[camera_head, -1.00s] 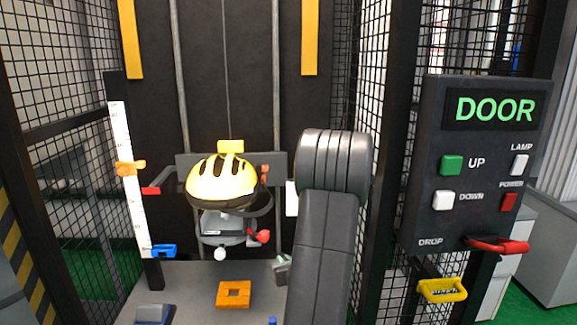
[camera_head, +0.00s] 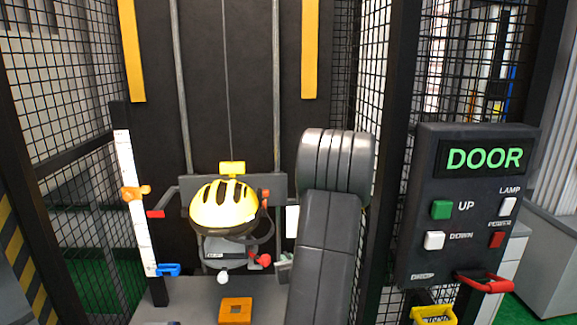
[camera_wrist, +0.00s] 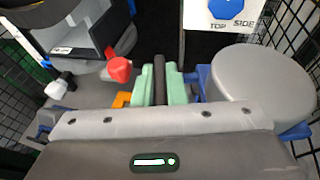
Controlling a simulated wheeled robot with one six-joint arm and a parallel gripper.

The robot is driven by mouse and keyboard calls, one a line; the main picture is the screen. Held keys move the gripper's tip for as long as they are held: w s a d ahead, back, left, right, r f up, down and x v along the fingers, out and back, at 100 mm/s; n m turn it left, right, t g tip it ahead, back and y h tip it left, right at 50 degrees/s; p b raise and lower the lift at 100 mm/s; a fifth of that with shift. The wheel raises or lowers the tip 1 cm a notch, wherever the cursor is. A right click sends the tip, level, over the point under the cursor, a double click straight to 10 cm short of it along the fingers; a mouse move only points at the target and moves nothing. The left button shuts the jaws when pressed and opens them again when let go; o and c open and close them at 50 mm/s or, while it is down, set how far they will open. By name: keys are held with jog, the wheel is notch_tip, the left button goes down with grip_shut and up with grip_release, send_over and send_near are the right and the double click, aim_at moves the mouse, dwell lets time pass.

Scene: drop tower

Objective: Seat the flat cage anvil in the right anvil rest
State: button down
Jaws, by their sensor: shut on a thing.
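In the wrist view, the flat cage anvil (camera_wrist: 262,86) looks like a smooth grey disc at the right. It lies over a blue right anvil rest (camera_wrist: 299,132), whose edges show on both sides. Whether the disc is fully down cannot be told. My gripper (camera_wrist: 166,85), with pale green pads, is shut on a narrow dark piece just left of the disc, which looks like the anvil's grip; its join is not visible. In the head view, my gripper (camera_head: 284,270) shows partly beside my arm, which hides the disc and rest.
A yellow helmet (camera_head: 223,206) on a headform hangs on the carriage left of my arm. An orange square seat (camera_head: 235,311) lies on the grey base below it. A control panel (camera_head: 465,205) reading DOOR stands at the right. Mesh walls flank the tower.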

jog(key=shift+r+p, duration=1.2)
jog(key=shift+r, duration=0.7)
jog(key=shift+f, duration=0.1)
